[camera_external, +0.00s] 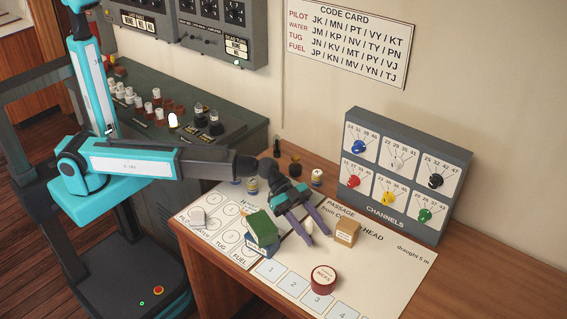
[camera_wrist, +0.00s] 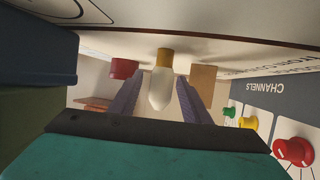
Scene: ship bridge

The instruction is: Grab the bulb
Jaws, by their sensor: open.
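The bulb (camera_external: 309,227) is white and stands on the chart on the desk, partly hidden by my gripper. In the wrist view, which looks upside down, the white glass bulb (camera_wrist: 159,90) shows with its brass base against the chart. My gripper (camera_external: 317,237) is low over the desk, reaching in from the left. Its two purple-grey fingers are apart, one on each side of the bulb. In the wrist view, my gripper (camera_wrist: 157,86) has a visible gap between each finger and the bulb.
A green and blue block (camera_external: 262,231) stands close left of my gripper. A small cardboard box (camera_external: 346,232) stands just right. A round red tin (camera_external: 323,279) sits in front. The channels panel (camera_external: 410,172) stands behind right; bottles (camera_external: 316,178) stand behind.

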